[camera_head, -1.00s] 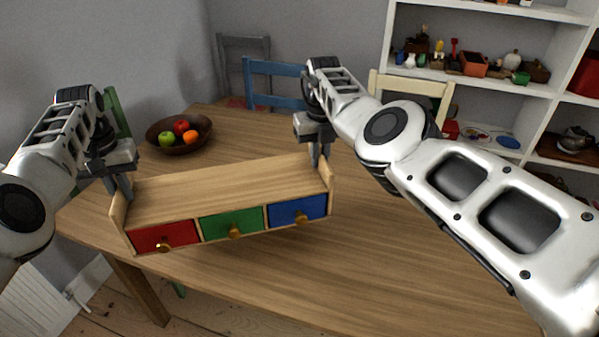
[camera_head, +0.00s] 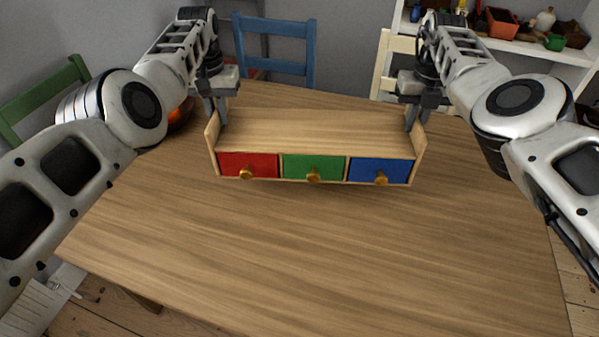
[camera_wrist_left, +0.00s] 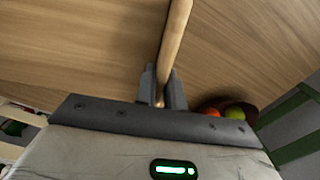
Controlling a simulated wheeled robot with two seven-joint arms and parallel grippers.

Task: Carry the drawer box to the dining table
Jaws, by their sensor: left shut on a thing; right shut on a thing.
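The wooden drawer box (camera_head: 315,131) has a red drawer (camera_head: 249,165), a green drawer (camera_head: 313,168) and a blue drawer (camera_head: 380,171), all closed, with gold knobs. It is over the far half of the dining table (camera_head: 300,250); I cannot tell whether it touches the top. My left gripper (camera_head: 217,112) is shut on the box's left end panel, and the left wrist view shows that panel's edge (camera_wrist_left: 176,40) between the fingers. My right gripper (camera_head: 414,120) is shut on the right end panel.
A blue chair (camera_head: 275,55) stands behind the table, a cream chair (camera_head: 392,60) to its right, a green chair (camera_head: 45,95) at left. A fruit bowl (camera_wrist_left: 252,112) is largely hidden behind my left arm in the head view. The table's near half is clear.

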